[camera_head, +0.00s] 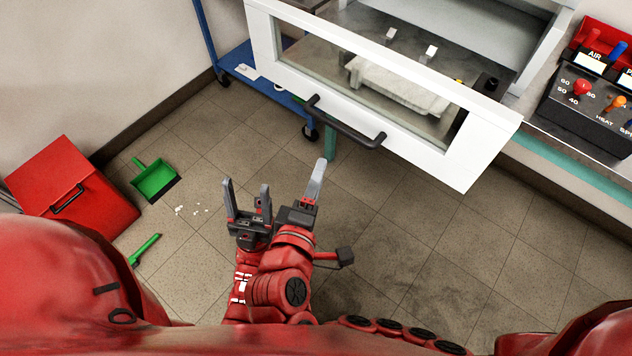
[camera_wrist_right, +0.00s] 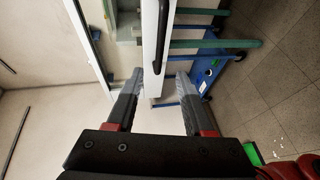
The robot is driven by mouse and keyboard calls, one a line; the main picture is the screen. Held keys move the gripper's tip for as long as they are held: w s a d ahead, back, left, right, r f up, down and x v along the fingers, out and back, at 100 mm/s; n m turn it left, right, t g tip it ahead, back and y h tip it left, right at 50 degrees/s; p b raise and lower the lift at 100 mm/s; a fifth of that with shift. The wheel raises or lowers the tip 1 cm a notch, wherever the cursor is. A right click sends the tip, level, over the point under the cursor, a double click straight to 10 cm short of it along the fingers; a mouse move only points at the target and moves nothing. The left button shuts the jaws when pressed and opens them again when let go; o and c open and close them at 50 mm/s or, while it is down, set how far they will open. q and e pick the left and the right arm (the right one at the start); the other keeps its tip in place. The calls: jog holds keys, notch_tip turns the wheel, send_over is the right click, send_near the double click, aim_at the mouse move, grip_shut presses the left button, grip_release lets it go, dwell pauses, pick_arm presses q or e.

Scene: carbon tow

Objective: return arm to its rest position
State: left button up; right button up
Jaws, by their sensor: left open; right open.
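My left gripper (camera_head: 247,192) is open and empty in the lower middle of the head view, fingers pointing up in the picture over the floor. My right gripper (camera_head: 310,185) is close beside it on the right. Only one of its fingers shows clearly there. In the right wrist view my right gripper (camera_wrist_right: 160,90) is open, with both fingers apart and nothing held between them. The white door frame (camera_wrist_right: 151,45) shows beyond the fingertips. How near they are to it is hard to tell. Both arms are close together and overlap in the head view.
A white cabinet with a windowed front (camera_head: 478,155) and black handle (camera_head: 345,124) stands ahead. A blue cart (camera_head: 240,62) is behind its left side. A red box (camera_head: 85,185), green dustpan (camera_head: 154,179) and green brush (camera_head: 145,248) lie left. A control box (camera_head: 590,105) is right. Floor at lower right is clear.

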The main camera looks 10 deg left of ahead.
jog(key=shift+s, duration=0.4)
